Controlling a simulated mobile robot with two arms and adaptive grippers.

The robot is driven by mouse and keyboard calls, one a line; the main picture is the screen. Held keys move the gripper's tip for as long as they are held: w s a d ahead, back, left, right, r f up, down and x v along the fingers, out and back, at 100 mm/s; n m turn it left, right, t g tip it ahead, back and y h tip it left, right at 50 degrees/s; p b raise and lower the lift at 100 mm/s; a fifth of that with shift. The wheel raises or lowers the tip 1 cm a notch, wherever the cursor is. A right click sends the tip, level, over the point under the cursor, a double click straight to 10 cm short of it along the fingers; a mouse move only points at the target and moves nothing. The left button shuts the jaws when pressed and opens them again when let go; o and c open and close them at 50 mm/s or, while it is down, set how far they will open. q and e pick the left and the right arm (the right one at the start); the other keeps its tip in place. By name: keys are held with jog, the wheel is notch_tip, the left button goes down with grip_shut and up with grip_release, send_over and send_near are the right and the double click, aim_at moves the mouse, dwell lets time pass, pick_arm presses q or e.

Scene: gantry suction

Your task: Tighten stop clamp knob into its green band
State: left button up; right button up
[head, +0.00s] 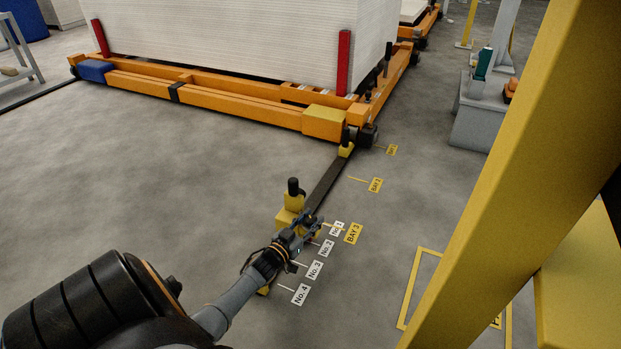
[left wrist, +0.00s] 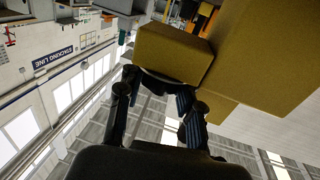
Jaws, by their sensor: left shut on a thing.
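The yellow stop clamp (head: 287,218) sits on the dark floor rail by the bay 3 label, with a black upright post (head: 293,187) on top. My left gripper (head: 313,226) is at the clamp's right side, near floor level. In the left wrist view, my left gripper's fingers (left wrist: 162,92) close on a part at the clamp's yellow block (left wrist: 172,48). This fits the knob, but the fingers largely hide it. A pale curved edge shows under the block. I cannot make out the green band or a pointer. My right gripper is not in view.
The dark rail (head: 328,178) runs back to an orange cart (head: 215,98) carrying a tall white stack. White number labels (head: 315,270) and yellow bay labels (head: 375,185) lie right of the rail. A thick yellow beam (head: 490,180) crosses the right side. Floor left of the rail is clear.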

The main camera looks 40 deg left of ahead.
aim_at(311, 219)
pick_arm(q)
jog(key=shift+m+h+b, duration=0.3)
jog(key=shift+m+h, duration=0.6)
jog(key=shift+h, duration=0.5)
jog(key=o, duration=0.9)
jog(key=shift+r, duration=0.1)
notch_tip(311, 219, up, 10)
jog(key=shift+f, duration=0.1)
